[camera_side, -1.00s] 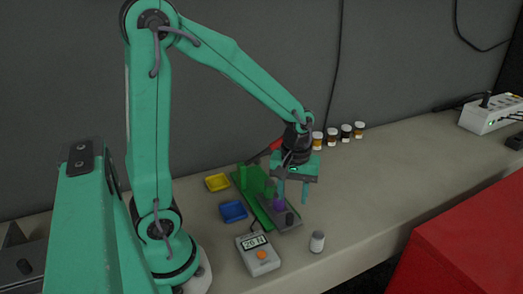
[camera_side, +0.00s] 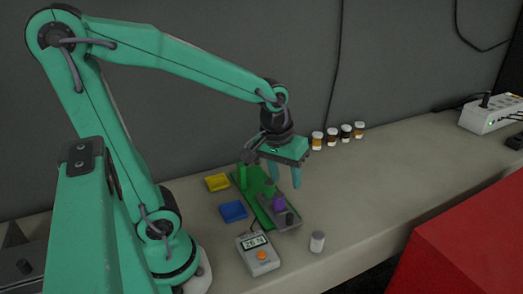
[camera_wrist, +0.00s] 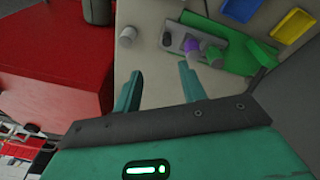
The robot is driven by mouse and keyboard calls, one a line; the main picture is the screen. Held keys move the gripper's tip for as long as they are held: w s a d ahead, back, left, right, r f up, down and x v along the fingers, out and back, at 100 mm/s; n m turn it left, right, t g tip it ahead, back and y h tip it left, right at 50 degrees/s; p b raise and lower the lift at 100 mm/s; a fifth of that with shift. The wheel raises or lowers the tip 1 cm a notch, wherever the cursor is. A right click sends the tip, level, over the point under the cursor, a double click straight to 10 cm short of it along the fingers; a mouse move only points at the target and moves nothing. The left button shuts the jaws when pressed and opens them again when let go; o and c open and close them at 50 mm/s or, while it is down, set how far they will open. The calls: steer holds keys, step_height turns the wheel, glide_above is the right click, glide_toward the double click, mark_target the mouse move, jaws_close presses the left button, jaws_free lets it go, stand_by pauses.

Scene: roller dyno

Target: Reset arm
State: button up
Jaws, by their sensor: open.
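My gripper (camera_side: 284,178) is open and empty. It hangs above the bench, just behind and right of the green dyno base in the side view. In the wrist view its two fingers (camera_wrist: 160,88) stand apart with bare bench between them. The roller dyno has a green base (camera_side: 256,192) and a grey plate (camera_side: 288,226) that carries a purple part (camera_side: 279,203) and a dark knob (camera_side: 290,219). The purple part also shows in the wrist view (camera_wrist: 192,43).
A yellow tray (camera_side: 217,182) and a blue tray (camera_side: 233,211) lie left of the dyno. A meter (camera_side: 258,256) and a small white-capped bottle (camera_side: 317,242) stand in front. Several jars (camera_side: 332,137) line the wall. A red box (camera_side: 460,240) fills the right front; the bench between is clear.

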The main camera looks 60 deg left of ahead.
steer(key=s+d+r+m+t, duration=0.1)
steer(key=s+r+m+t, duration=0.2)
steer(key=s+r+m, duration=0.3)
steer(key=shift+s+r, duration=0.2)
